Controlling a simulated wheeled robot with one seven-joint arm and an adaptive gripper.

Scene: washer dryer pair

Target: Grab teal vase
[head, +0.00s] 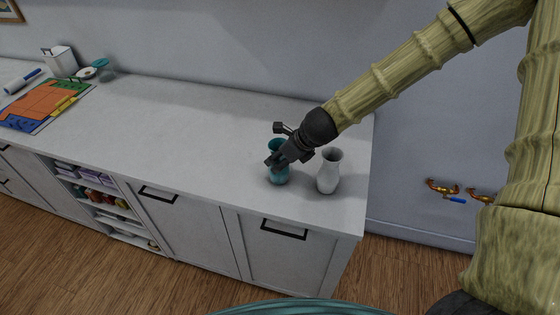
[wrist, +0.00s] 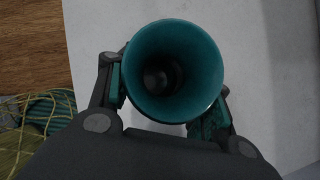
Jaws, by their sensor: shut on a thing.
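The teal vase (head: 279,177) stands upright on the white countertop near its front right part. My gripper (head: 279,161) reaches it from the upper right and is shut on it, partly hiding its neck. In the wrist view I look down into the vase's open round mouth (wrist: 172,58), with a finger on each side of it. The wrist view also shows the gripper (wrist: 172,105) around the vase. The vase's lower body is hidden there by its wide rim.
A white vase (head: 328,172) stands close to the right of the teal vase. The countertop (head: 190,125) is clear to the left. A colourful mat (head: 42,104), a white container (head: 60,60) and a pan (head: 87,72) are at the far left. Brass taps (head: 441,187) are on the right wall.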

